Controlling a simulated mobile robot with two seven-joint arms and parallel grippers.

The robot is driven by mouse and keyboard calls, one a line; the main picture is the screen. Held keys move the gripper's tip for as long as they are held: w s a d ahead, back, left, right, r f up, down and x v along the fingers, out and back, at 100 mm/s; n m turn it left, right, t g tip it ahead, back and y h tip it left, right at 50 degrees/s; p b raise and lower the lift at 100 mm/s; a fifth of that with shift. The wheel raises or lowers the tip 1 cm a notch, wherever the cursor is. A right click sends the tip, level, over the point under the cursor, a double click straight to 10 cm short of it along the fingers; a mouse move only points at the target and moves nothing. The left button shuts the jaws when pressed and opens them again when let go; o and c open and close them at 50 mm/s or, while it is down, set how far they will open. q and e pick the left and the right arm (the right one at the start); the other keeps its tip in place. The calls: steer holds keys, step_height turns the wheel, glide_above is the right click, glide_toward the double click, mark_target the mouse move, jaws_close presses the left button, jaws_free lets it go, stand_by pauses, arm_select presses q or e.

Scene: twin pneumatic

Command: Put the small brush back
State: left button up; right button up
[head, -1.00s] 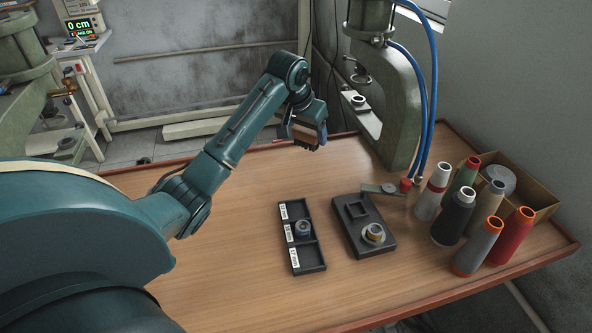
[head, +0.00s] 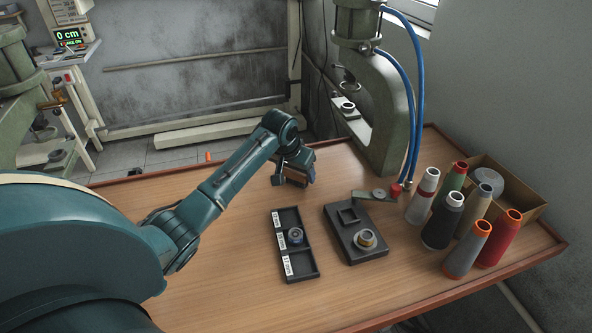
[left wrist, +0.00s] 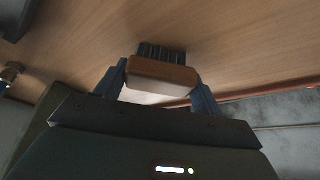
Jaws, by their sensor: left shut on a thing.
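The small brush has a brown wooden back and dark bristles. In the left wrist view the brush (left wrist: 162,75) sits between the two fingers of my left gripper (left wrist: 160,84), which is shut on it. In the head view the left gripper (head: 293,178) is above the wooden table, behind the black three-compartment tray (head: 299,259) and the black block with a square recess (head: 353,229). The brush shows only partly there, as a brown patch. I cannot tell its exact height over the table. My right gripper is not in view.
The tray holds a small round part (head: 295,235) in its middle compartment; the block carries a metal ring (head: 365,239). A green press (head: 385,115) with blue hoses stands behind. Several thread cones and a cardboard box (head: 527,205) are at right. The table's left front is clear.

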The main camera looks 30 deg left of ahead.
arm_select(q)
steer(key=shift+f, duration=0.15)
steer(key=o, duration=0.9)
steer(key=shift+o, duration=0.2)
steer(key=shift+s+r, duration=0.1)
steer(key=shift+r, duration=0.45)
steer(key=v, duration=1.1)
steer(key=shift+b, duration=0.45)
steer(key=shift+s+r, duration=0.1)
